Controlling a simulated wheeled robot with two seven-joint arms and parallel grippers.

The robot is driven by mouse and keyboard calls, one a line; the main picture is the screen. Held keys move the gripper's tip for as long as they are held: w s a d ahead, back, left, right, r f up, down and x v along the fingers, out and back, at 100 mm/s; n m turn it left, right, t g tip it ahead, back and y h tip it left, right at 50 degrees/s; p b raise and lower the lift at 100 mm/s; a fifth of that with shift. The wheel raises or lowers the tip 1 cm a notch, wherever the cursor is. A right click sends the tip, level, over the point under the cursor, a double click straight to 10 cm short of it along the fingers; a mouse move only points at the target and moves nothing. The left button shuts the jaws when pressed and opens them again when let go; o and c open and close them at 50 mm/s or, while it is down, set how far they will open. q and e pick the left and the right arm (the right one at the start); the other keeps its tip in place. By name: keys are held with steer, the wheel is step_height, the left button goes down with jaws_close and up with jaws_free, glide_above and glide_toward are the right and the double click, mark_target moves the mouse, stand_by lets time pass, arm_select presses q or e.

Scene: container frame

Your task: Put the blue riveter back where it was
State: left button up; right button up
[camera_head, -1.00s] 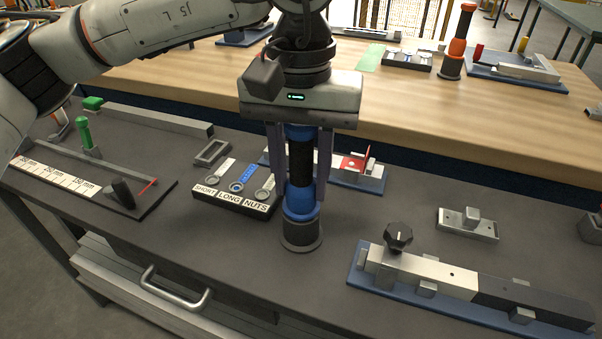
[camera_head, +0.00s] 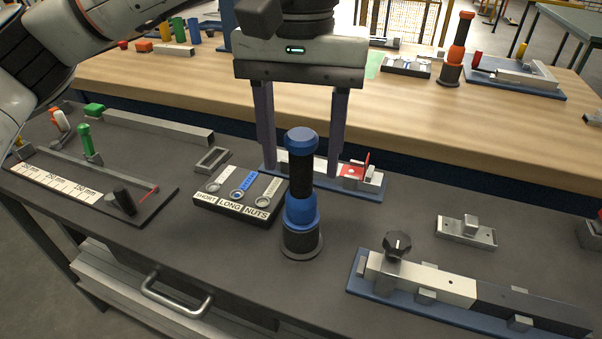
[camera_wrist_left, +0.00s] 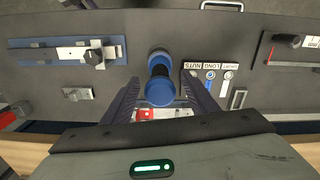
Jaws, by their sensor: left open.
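The blue riveter (camera_head: 302,205), with a blue top, a black grip and a blue lower body, stands upright in a dark round holder (camera_head: 302,244) on the grey bench. My left gripper (camera_head: 299,172) is open above and behind it, its fingers spread and pointing down, apart from the riveter. In the left wrist view the riveter (camera_wrist_left: 160,88) shows between the two open fingers (camera_wrist_left: 158,100). My right gripper is not in view.
A tray labelled SHORT, LONG, NUTS (camera_head: 236,205) is left of the riveter. A blue-based fixture with a black knob (camera_head: 420,278) is at right. A red-marked fixture (camera_head: 370,183) is behind. An orange riveter (camera_head: 456,50) stands on the wooden table.

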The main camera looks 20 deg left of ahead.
arm_select(q)
step_height(320, 180, up, 6)
steer(key=shift+r+p, duration=0.25)
steer(key=shift+p, duration=0.15)
steer(key=shift+r, duration=0.1)
